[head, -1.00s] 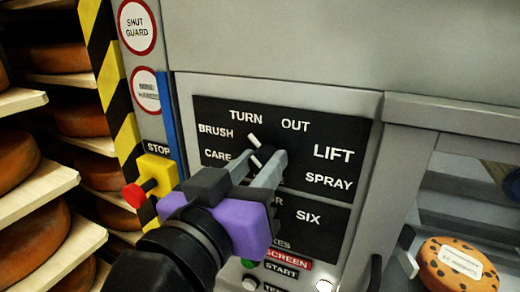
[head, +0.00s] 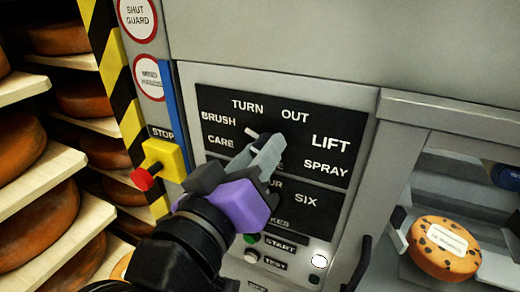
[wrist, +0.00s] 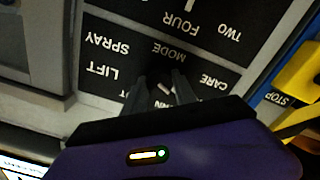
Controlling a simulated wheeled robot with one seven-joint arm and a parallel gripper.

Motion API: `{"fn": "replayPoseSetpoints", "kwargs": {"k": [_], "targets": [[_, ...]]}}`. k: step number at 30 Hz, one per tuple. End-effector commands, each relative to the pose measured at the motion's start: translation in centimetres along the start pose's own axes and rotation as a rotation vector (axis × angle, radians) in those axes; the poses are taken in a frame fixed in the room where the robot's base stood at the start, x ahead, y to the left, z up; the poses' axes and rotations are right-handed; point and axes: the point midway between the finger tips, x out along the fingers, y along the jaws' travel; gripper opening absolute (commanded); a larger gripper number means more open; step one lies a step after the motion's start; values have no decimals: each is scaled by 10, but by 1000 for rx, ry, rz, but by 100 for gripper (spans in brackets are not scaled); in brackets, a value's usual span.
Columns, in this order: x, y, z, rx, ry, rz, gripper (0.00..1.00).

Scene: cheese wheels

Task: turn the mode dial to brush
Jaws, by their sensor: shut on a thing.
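The mode dial (head: 262,137) is a dark knob on a black panel (head: 350,115) in the head view, ringed by the labels TURN, OUT, LIFT, SPRAY, CARE and BRUSH (head: 218,119). Its white mark slants to the upper left, roughly toward BRUSH. My gripper (head: 267,148), with purple sides and grey fingers, is shut on the dial and hides most of it. In the wrist view, the panel appears upside down. A small white mark shows between the fingertips of my gripper (wrist: 160,82).
A yellow stop box with a red button (head: 160,168) stands left of the panel. Cheese wheels (head: 88,101) sit on shelves at far left. A spotted cheese wheel (head: 428,257) lies in the bay at right. Below are the START and TEST buttons.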

Motion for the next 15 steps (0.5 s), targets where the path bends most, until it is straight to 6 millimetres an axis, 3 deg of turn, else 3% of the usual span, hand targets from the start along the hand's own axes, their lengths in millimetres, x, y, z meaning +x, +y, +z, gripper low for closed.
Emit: {"fn": "replayPoseSetpoints", "kwargs": {"k": [5, 6, 9, 15], "targets": [[-1, -1, 1, -1, -1, -2, 0], [-1, -1, 1, -1, -1, -2, 36], [-1, -1, 1, 0, 0, -2, 54], [0, -1, 0, 1, 0, -1, 54]]}}
